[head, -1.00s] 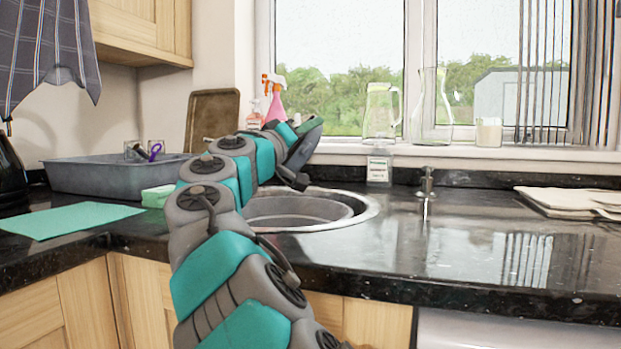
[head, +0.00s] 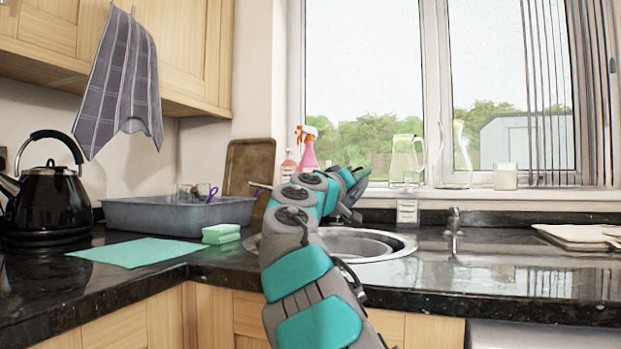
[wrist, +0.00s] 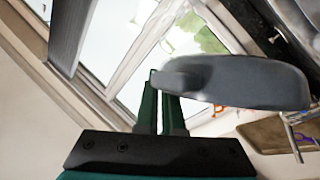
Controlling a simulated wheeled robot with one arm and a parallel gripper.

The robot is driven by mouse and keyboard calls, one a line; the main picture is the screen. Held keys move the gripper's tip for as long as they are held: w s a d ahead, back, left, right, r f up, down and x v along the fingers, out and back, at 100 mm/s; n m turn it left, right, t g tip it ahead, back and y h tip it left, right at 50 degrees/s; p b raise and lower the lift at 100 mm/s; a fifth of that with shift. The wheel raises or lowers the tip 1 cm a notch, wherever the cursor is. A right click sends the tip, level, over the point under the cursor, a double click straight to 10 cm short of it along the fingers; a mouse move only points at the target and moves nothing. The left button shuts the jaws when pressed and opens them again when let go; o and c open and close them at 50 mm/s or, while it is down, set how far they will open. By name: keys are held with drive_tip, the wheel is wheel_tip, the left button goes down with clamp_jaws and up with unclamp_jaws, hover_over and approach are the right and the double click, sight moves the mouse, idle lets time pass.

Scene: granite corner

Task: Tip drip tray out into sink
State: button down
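In the wrist view my gripper (wrist: 160,92) has its two dark green fingers close together on the narrow end of a smooth dark grey, rounded piece. This looks like the drip tray (wrist: 245,84), seen tilted and from one side; its contents cannot be seen. In the head view my bent arm reaches over the counter in front of the sink (head: 405,248), a round steel basin with a grey inner bowl. My gripper and most of the tray are hidden behind my arm there.
A tap (head: 453,225) stands right of the sink. Left are a green sponge (head: 221,233), a green cloth (head: 135,252), a grey basin (head: 165,217) and a black kettle (head: 48,205). A brown baking tray (head: 247,165) and spray bottle (head: 309,155) stand behind. A jug (head: 406,160) is on the sill.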

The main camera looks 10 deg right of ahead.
drive_tip(key=shift+d+m+p, duration=0.25)
drive_tip(key=shift+m+p, duration=0.05)
drive_tip(key=shift+p, duration=0.15)
drive_tip(key=p, duration=0.1)
drive_tip(key=d+f+m+g+y+p, duration=0.1)
drive_tip(key=p, duration=0.1)
drive_tip(key=shift+s+d+f+g+y, duration=0.1)
drive_tip(key=shift+d+f+g+y, duration=0.1)
drive_tip(key=shift+d+g+y, duration=0.1)
wheel_tip(320, 180, down, 6)
drive_tip(key=d+m+g+y+p, duration=0.2)
drive_tip(key=m+y, duration=0.2)
drive_tip(key=shift+y, duration=0.3)
drive_tip(key=shift+s, duration=0.1)
